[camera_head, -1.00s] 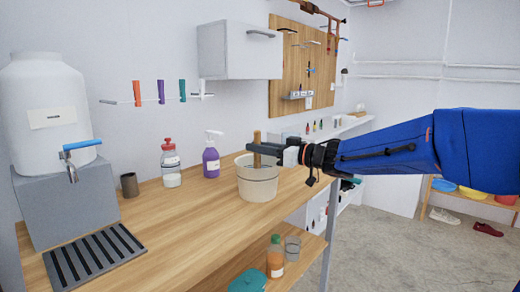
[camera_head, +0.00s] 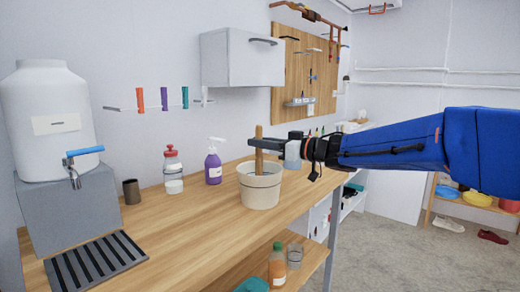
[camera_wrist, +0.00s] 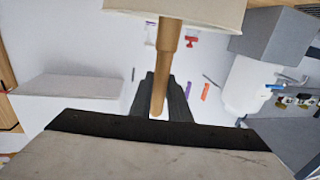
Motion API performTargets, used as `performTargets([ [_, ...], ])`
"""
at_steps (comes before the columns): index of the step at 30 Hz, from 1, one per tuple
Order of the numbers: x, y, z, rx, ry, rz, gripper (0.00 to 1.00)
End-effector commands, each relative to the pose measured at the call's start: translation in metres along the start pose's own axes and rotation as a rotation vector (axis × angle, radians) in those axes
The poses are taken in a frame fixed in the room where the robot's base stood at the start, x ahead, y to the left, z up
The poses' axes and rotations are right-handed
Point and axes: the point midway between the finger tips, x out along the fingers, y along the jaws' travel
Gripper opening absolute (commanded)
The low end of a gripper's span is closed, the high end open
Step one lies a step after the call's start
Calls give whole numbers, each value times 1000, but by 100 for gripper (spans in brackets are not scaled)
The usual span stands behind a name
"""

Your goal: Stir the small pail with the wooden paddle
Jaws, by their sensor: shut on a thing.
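The small cream pail (camera_head: 261,192) stands upright on the wooden workbench, near its right edge. Its rim also shows at the top of the wrist view (camera_wrist: 200,10). The wooden paddle (camera_head: 258,135) is nearly upright, with its lower part going down into the pail and its lower end hidden by the wall. My gripper (camera_head: 264,144) is shut on the paddle's upper part, above the pail's rim. In the wrist view the paddle (camera_wrist: 167,45) runs between the dark fingers (camera_wrist: 160,92) towards the pail. The contents of the pail cannot be made out.
A purple spray bottle (camera_head: 213,167) and a red-capped jar (camera_head: 173,172) stand left of the pail. Further left are a brown cup (camera_head: 131,191) and a white water dispenser (camera_head: 48,115) on a grey block. The front middle of the bench (camera_head: 190,235) is clear.

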Motion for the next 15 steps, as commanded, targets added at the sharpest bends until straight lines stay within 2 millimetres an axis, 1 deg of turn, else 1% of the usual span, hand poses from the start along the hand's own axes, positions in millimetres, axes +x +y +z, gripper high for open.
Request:
performTargets([
  [15, 0, 0, -34, -1, 1, -1, 0],
])
